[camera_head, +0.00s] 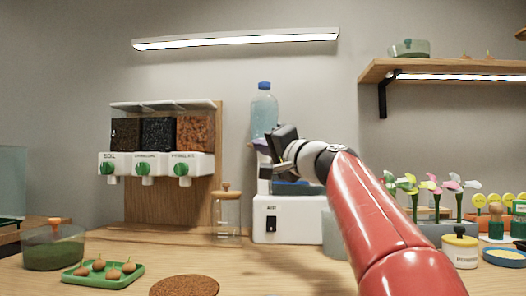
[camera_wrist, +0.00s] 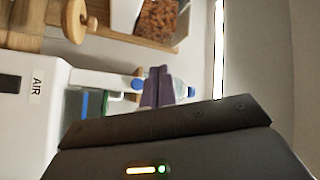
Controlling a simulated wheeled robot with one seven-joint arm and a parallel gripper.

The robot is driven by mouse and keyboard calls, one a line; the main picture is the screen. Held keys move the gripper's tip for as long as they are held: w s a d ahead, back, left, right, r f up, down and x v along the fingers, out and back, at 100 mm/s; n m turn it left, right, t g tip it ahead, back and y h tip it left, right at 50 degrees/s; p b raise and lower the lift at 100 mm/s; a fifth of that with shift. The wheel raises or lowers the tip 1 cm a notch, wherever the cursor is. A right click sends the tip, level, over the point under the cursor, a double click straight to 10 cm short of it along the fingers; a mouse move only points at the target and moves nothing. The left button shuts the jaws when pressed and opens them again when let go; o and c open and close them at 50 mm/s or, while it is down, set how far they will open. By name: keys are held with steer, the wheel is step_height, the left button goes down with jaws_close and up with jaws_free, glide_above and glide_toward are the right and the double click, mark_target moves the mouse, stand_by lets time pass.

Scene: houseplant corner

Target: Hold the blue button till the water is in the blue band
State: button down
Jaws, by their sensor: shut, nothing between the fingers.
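A white dispenser (camera_head: 290,226) stands on the counter, with an inverted-looking or upright water bottle (camera_head: 264,112) with a blue cap above it. The wrist view, turned sideways, shows the dispenser body (camera_wrist: 35,115) with an "AIR" label. A small blue button (camera_wrist: 137,84) shows beside my fingers. A dark container (camera_wrist: 88,115) with a blue stripe (camera_wrist: 84,104) is partly hidden by my gripper; its water level is unclear. My gripper (camera_head: 270,150) is shut and empty in front of the dispenser's upper part; its fingertips also show in the wrist view (camera_wrist: 158,76). Contact with the button cannot be told.
A three-bin dispenser (camera_head: 160,165) hangs at left. A corked jar (camera_head: 227,215) stands close left of the white dispenser. A green tray (camera_head: 104,275) of bulbs and a cork mat (camera_head: 185,286) lie in front. Flowers and a lidded pot (camera_head: 460,250) stand right.

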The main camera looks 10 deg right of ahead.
steer(key=w+d+p, duration=0.2)
steer(key=w+p, duration=0.2)
steer(key=w, duration=0.4)
steer(key=shift+w+d, duration=0.2)
steer(key=shift+d, duration=0.15)
steer(key=shift+w, duration=0.15)
stand_by(1.8)
steer(key=shift+w+d+p, duration=0.15)
steer(key=shift+w+p, duration=0.1)
steer(key=shift+p, duration=0.1)
steer(key=shift+w+d, duration=0.15)
steer(key=shift+w, duration=0.3)
stand_by(4.1)
